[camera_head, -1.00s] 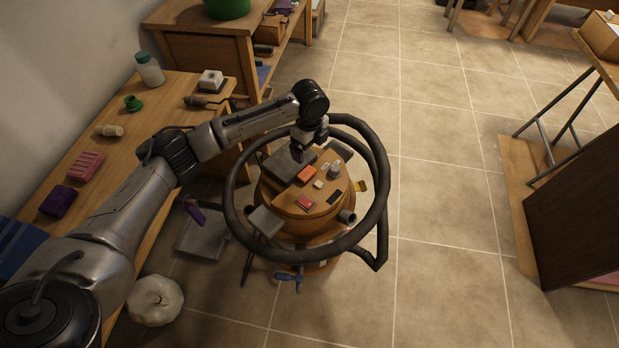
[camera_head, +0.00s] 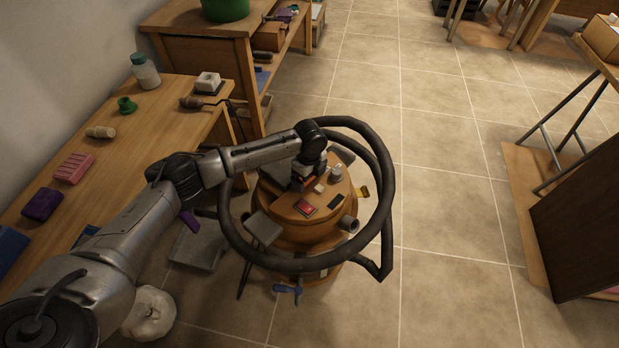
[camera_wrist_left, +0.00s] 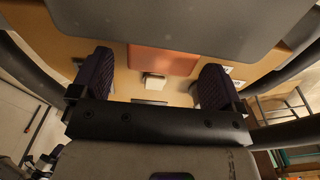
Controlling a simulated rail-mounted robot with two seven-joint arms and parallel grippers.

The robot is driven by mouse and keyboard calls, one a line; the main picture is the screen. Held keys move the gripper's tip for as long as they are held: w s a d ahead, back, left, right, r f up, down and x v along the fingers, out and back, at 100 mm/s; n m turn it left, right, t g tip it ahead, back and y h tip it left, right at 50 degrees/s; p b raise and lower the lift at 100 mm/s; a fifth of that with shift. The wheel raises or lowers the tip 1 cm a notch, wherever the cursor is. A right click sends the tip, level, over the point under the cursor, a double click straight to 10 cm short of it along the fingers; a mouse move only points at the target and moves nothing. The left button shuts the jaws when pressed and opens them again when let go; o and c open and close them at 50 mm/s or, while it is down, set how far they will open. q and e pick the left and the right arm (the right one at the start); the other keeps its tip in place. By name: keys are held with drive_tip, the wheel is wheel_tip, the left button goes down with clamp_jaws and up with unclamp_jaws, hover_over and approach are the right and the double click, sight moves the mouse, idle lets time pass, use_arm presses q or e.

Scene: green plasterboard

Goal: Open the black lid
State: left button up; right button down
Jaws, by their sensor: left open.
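The orange-brown round machine (camera_head: 300,228) stands on the floor with small parts on its top. A dark grey flat panel (camera_wrist_left: 180,25), which looks like the lid, fills the upper part of the left wrist view; in the head view my arm and gripper largely hide it. My left gripper (camera_head: 304,184) is over the machine's top. In the left wrist view the left gripper (camera_wrist_left: 155,80) has its two dark ribbed fingers wide apart with nothing held. An orange block (camera_wrist_left: 162,58) and a small white block (camera_wrist_left: 154,80) show beyond the gap. My right gripper is not seen.
A thick black hose (camera_head: 384,190) loops around the machine, close to my left arm. A wooden workbench (camera_head: 105,140) with several small items is on the left. A dark brown panel (camera_head: 580,225) stands on the right. The tiled floor between is clear.

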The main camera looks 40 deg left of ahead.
use_arm(q)
drive_tip(key=shift+f, duration=0.1)
drive_tip(key=c, duration=1.3)
